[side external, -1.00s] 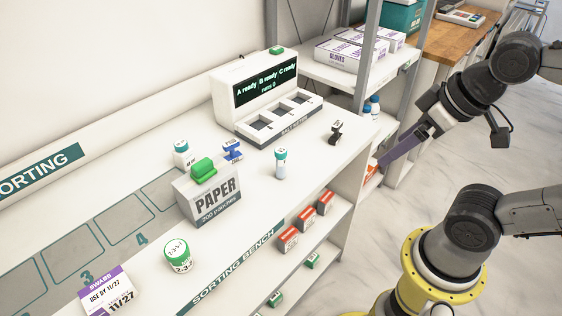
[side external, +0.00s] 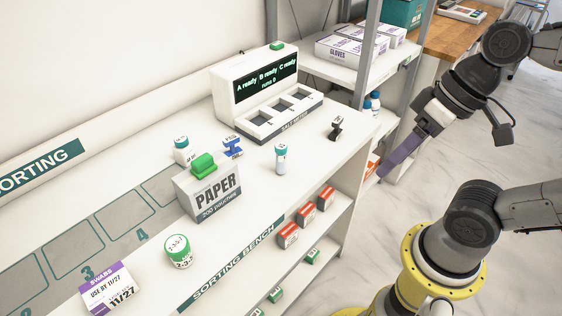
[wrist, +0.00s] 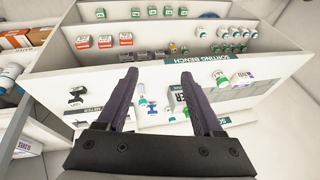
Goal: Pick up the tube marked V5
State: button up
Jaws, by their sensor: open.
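A small clear tube with a teal cap (side external: 281,159) stands upright on the bench, right of the PAPER box; its marking is too small to read. Another teal-capped white container (side external: 182,149) stands behind the PAPER box, partly hidden, its marking also unreadable. I cannot tell which one is marked V5. My gripper (side external: 381,174), with purple fingers, is off the bench's right end, apart from both. In the wrist view my gripper (wrist: 159,77) is open and empty, with the bench beyond its fingers.
The PAPER box (side external: 208,192) with a green item on top, a blue stamp-like item (side external: 232,147) and a black one (side external: 336,129) stand near the tube. A white machine (side external: 265,93) is behind. A green-capped jar (side external: 179,251) and SWABS box (side external: 109,288) are at front left.

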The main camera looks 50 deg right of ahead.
jog(key=w+a+f+m+g+y, duration=0.1)
jog(key=w+a+m+g+y, duration=0.1)
jog(key=a+m+g+y, duration=0.3)
jog(key=w+f+m+t+y, duration=0.2)
jog(key=w+m+t+y, duration=0.2)
jog(key=w+m+y, duration=0.65)
jog(key=m+t+h, duration=0.6)
jog(key=m+t, duration=0.4)
jog(key=m, duration=0.2)
send_near(281, 160)
jog(key=shift+w+d+f+n, duration=0.15)
jog(key=shift+d+f+n, duration=0.1)
jog(key=shift+d+f, duration=0.2)
jog(key=shift+w+f+t, duration=0.1)
jog(key=shift+t, duration=0.2)
jog(key=x, duration=1.3)
jog(key=shift+w+a, duration=0.15)
jog(key=shift+w, duration=0.1)
grip_shut()
